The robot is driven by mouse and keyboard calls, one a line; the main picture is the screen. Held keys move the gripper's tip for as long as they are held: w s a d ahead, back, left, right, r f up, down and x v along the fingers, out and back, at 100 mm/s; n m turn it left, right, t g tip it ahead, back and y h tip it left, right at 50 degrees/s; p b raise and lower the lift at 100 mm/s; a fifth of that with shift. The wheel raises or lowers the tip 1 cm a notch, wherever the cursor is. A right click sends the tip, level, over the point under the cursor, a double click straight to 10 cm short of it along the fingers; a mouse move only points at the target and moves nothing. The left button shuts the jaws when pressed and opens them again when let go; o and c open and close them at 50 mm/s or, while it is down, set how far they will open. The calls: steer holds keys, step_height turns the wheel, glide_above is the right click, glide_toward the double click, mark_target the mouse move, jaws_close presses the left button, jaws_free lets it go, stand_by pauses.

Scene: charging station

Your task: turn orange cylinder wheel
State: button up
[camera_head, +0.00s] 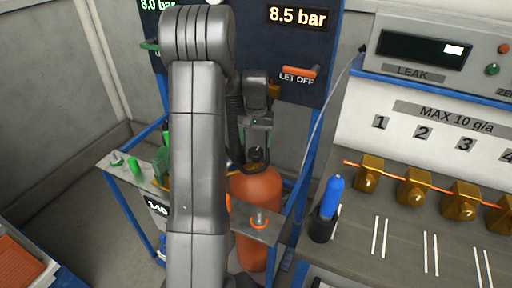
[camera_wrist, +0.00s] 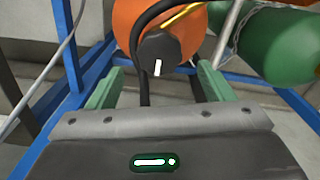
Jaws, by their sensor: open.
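The orange cylinder (camera_head: 256,205) stands in a blue frame in the head view, partly behind my arm. Its dark round wheel with a white mark (camera_wrist: 158,62) shows in the wrist view, on top of the orange cylinder (camera_wrist: 132,20). My gripper (camera_wrist: 158,85) is open, with one green finger on each side of the wheel's lower part in the picture. The fingers look apart from the wheel; the exact gap in depth is unclear. In the head view my gripper (camera_head: 257,150) is above the orange cylinder, and the wheel is mostly hidden there.
A green cylinder (camera_wrist: 275,45) lies close beside the orange one in the wrist view. A black hose (camera_wrist: 138,50) runs past the wheel. Blue frame bars (camera_head: 310,140) surround the cylinders. A bench with a blue bottle (camera_head: 329,195) and brass blocks (camera_head: 413,187) stands right.

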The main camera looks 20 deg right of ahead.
mark_target(256, 151)
step_height(256, 151, up, 10)
steer(key=shift+f, duration=0.2)
step_height(256, 151, down, 14)
stand_by(0.8)
